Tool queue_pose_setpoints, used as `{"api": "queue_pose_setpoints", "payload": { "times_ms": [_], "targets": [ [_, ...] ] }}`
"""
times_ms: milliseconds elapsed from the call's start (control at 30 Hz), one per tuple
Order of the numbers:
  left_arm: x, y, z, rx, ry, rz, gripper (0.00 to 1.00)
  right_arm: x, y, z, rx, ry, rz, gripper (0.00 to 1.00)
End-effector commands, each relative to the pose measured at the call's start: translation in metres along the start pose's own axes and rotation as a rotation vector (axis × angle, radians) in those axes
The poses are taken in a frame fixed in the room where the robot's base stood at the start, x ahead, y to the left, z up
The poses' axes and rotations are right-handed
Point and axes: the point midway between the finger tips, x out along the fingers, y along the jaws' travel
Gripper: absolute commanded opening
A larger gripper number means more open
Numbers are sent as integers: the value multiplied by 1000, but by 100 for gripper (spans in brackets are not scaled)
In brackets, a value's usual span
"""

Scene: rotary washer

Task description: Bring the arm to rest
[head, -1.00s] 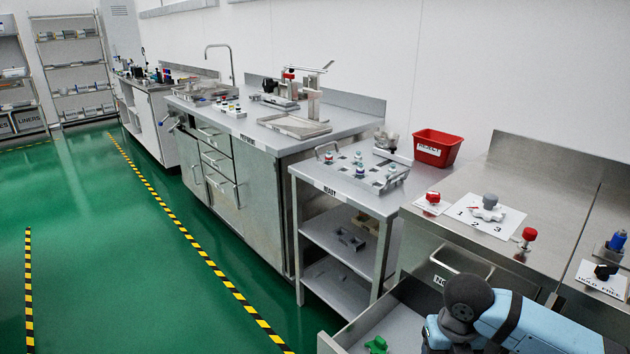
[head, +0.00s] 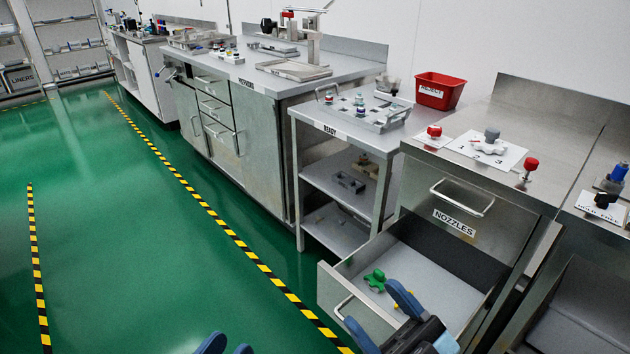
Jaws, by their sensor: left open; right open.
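My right gripper (head: 370,304) is at the bottom of the head view, in front of the open lower drawer (head: 452,292). Its two blue fingers are spread apart with nothing between them. My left gripper (head: 229,343) shows only as two blue fingertips at the bottom edge, over the green floor. They are apart, with nothing seen between them; the rest of it is out of view. A green knobbed part (head: 375,279) lies in the open drawer, just beyond the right gripper. A small yellow piece is partly hidden by the gripper.
The closed drawer marked NOZZLES (head: 455,215) is above the open one. A READY cart (head: 345,135) holding a tray stands to the left. The floor at left (head: 110,250) is clear.

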Motion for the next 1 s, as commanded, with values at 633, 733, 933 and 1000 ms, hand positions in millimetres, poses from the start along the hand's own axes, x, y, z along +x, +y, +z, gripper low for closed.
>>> {"api": "queue_pose_setpoints", "payload": {
  "times_ms": [633,733,933,1000],
  "targets": [
    [6,9,-46,0,30,8,43,-59,19,40,425,-579,314,61],
    [7,6,-53,12,-14,-14,43,-57,25,37,415,-628,322,61],
    [3,-1,-70,37,-139,-69,43,-54,39,24,396,-765,341,61],
    [0,-4,-75,47,-187,-88,43,-55,43,19,388,-818,347,61]
  ]
}}
